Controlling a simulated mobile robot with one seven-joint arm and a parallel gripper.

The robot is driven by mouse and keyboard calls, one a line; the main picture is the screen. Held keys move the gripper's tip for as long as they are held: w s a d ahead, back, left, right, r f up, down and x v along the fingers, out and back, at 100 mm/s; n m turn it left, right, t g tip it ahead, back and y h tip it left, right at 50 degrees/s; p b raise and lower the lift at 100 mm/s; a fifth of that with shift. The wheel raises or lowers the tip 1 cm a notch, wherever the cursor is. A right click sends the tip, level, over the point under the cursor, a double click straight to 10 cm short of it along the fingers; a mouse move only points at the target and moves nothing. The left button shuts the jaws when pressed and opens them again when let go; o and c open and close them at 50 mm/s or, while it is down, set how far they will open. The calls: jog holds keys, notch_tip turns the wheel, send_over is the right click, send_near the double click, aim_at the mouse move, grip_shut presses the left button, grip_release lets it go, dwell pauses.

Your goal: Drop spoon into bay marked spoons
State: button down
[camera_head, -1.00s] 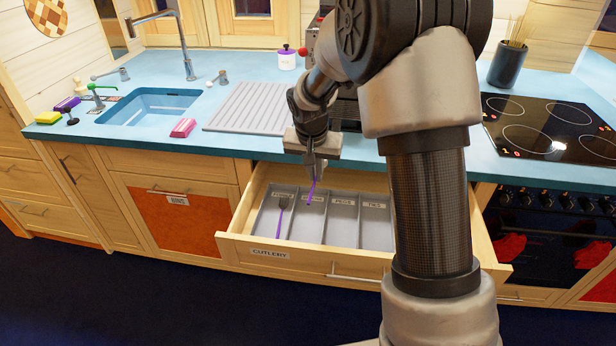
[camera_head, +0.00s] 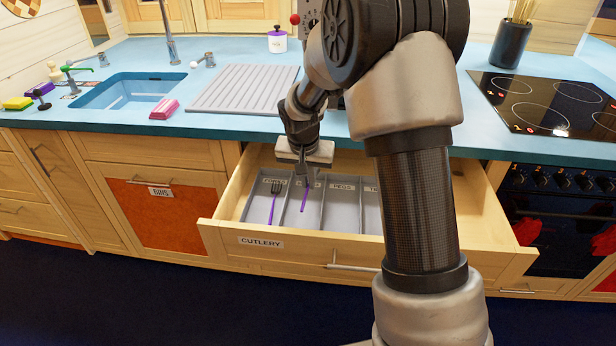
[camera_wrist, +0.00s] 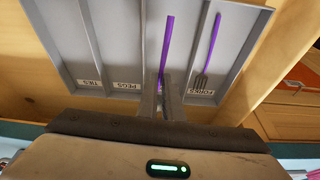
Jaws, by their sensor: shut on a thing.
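My gripper (camera_head: 302,172) is shut on a purple spoon (camera_head: 304,199), low over the open cutlery drawer. In the wrist view my gripper's fingers (camera_wrist: 161,95) point into the drawer and the spoon's handle (camera_wrist: 167,45) sticks out beyond them. The spoon's bowl is hidden by the fingers. The spoon lines up with the second bay (camera_head: 312,220), between the bays labelled forks and pegs. That bay's own label is mostly covered by my gripper. I cannot tell whether the spoon touches the bay floor.
A purple fork (camera_head: 273,203) lies in the forks bay at the left. The pegs bay (camera_head: 342,210) and the ties bay beside it look empty. The drawer's wooden front (camera_head: 300,246) stands out from the blue counter. A drainer (camera_head: 240,90) lies above it.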

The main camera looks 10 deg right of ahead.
jog(key=shift+f, duration=0.7)
jog(key=c, duration=1.8)
grip_release()
jog(key=shift+c, duration=0.2)
jog(key=shift+r, duration=0.1)
jog(key=p+v, duration=0.3)
jog(key=v, duration=1.4)
jog(key=shift+r, duration=0.2)
